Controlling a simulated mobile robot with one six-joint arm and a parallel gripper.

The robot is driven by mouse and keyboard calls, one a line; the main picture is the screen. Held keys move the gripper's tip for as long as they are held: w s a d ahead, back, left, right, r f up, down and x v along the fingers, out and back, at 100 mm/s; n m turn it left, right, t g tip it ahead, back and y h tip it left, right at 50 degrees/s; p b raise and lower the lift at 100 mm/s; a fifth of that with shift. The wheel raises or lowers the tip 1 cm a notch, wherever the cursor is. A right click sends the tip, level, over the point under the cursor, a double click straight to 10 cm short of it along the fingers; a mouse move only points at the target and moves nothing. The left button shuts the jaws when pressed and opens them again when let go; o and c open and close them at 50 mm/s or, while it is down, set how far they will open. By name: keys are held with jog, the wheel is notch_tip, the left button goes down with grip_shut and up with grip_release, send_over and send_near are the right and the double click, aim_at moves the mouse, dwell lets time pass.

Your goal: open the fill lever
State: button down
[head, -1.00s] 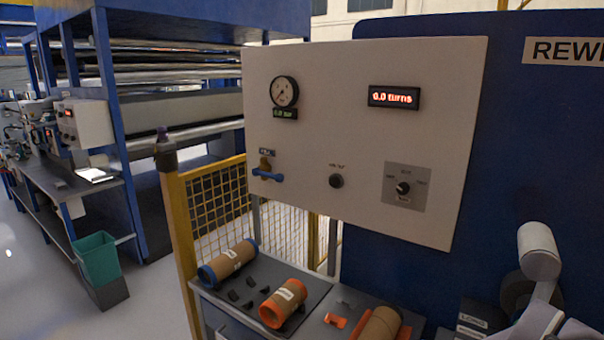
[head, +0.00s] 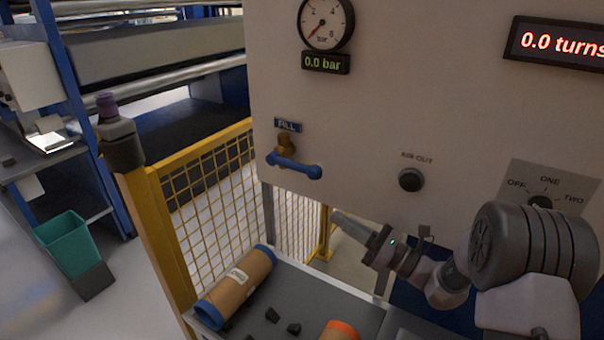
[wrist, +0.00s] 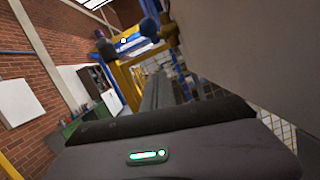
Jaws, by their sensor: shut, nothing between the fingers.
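The fill lever (head: 296,165) is a blue bar with rounded ends on a brass valve (head: 286,145), under the FILL label (head: 288,125). It lies across the valve, sloping slightly down to the right. My gripper (head: 338,216) is shut and empty, below and to the right of the lever, apart from it and pointing up-left.
The pale panel (head: 400,110) also carries a black AIR OUT port (head: 411,179), a selector knob (head: 540,201) and a turns display (head: 558,42) reading 0.0. A yellow mesh fence (head: 212,165) stands left. A brown roller (head: 236,284) lies on the bench below.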

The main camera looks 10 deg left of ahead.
jog(key=b, duration=0.2)
send_near(293, 165)
jog(key=w+a+f, duration=0.2)
jog(key=a+f, duration=0.1)
jog(key=a, duration=0.2)
jog(key=shift+w+r, duration=0.35)
jog(key=shift+r, duration=0.45)
jog(key=shift+r, duration=0.15)
